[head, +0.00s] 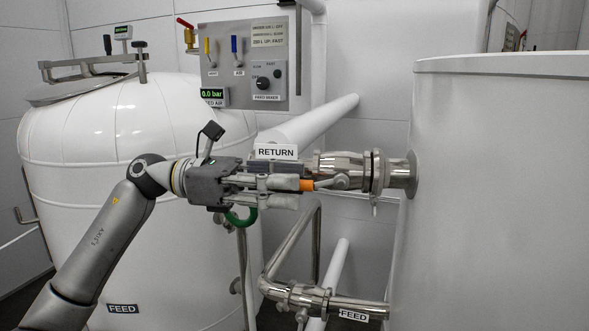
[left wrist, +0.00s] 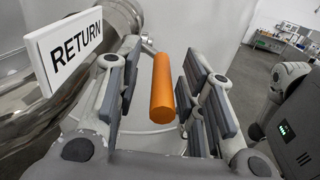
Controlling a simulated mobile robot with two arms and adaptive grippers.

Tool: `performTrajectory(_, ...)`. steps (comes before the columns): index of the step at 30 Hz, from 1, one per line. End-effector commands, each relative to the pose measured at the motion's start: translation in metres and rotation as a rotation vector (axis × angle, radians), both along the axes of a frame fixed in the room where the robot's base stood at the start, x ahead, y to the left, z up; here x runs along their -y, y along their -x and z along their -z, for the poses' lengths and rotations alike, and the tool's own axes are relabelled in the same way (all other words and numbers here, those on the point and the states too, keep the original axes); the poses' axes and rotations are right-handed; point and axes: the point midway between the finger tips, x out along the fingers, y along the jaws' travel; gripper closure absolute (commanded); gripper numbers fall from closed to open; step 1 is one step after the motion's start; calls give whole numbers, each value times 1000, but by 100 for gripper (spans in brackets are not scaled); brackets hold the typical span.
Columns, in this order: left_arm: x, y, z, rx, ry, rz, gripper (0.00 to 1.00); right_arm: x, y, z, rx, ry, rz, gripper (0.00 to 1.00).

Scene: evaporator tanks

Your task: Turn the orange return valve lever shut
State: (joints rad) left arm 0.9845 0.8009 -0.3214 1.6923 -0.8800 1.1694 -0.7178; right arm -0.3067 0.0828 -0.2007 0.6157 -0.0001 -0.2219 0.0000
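The orange return valve lever (head: 307,185) shows in the head view as a short orange piece at my left gripper's fingertips; the rest is hidden by the fingers. In the left wrist view the orange handle (left wrist: 162,88) stands between the two fingers, with a gap on each side. My left gripper (head: 297,190) is open around the handle and appears not to grip it. The steel return valve (head: 342,166) sits on the pipe just right of the fingertips. The RETURN sign (head: 276,152) is just above my gripper. My right gripper is in neither view.
A large white tank (head: 500,190) stands close on the right, and a domed tank (head: 120,125) on the left. The steel feed pipe (head: 290,240) runs below my gripper. A control panel (head: 262,70) hangs behind. A green handle (head: 241,217) shows under the gripper.

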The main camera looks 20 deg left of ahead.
Motion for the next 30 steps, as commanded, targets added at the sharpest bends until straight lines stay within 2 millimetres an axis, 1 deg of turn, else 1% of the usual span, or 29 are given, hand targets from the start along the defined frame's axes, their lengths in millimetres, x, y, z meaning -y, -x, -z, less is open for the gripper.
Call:
performTrajectory(1,6,-1,-3,-1,1,2,64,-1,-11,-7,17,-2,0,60)
performTrajectory(3,11,-1,-1,-2,0,1,64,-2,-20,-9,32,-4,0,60)
performTrajectory(5,14,-2,-1,-1,0,0,64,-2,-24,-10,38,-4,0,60)
performTrajectory(8,16,-2,0,-1,1,-1,64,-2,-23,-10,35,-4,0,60)
performTrajectory(14,16,-2,1,-1,1,-1,64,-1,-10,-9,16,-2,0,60)
performTrajectory(15,16,-2,1,-1,1,-1,66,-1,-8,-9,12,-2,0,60)
performTrajectory(18,16,-2,1,-1,1,0,79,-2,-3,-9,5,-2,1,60)
performTrajectory(23,16,-2,0,-1,1,0,100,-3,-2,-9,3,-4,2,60)
performTrajectory(30,16,-2,0,-1,1,0,100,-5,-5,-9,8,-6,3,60)
